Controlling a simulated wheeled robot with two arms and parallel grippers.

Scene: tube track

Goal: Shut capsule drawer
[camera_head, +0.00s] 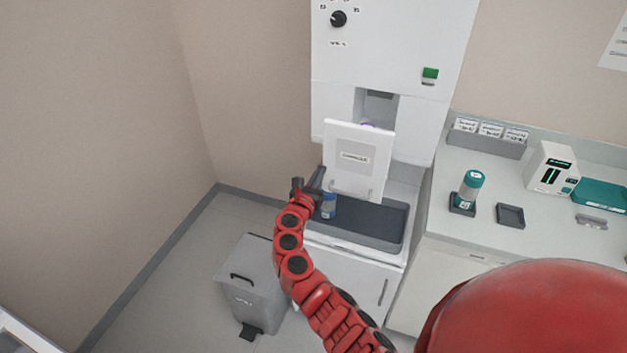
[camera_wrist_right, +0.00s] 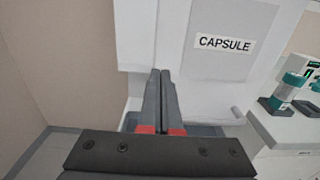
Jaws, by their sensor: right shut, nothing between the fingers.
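The capsule drawer (camera_head: 358,157) is a white front panel with a grey label, standing out from the white machine (camera_head: 395,45). An opening shows in the machine behind its top edge, with a bit of purple there. In the right wrist view, the panel (camera_wrist_right: 226,80) reads "CAPSULE" and lies ahead and to the right of the fingers. My right gripper (camera_head: 318,180) is shut and empty, just left of the panel's lower left edge; its fingertips (camera_wrist_right: 162,72) are together. I cannot tell whether it touches the panel. My left gripper is not in view.
A grey pedal bin (camera_head: 252,285) stands on the floor at left. The right counter (camera_head: 490,225) holds a teal-capped bottle (camera_head: 468,188) and a white device (camera_head: 552,168).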

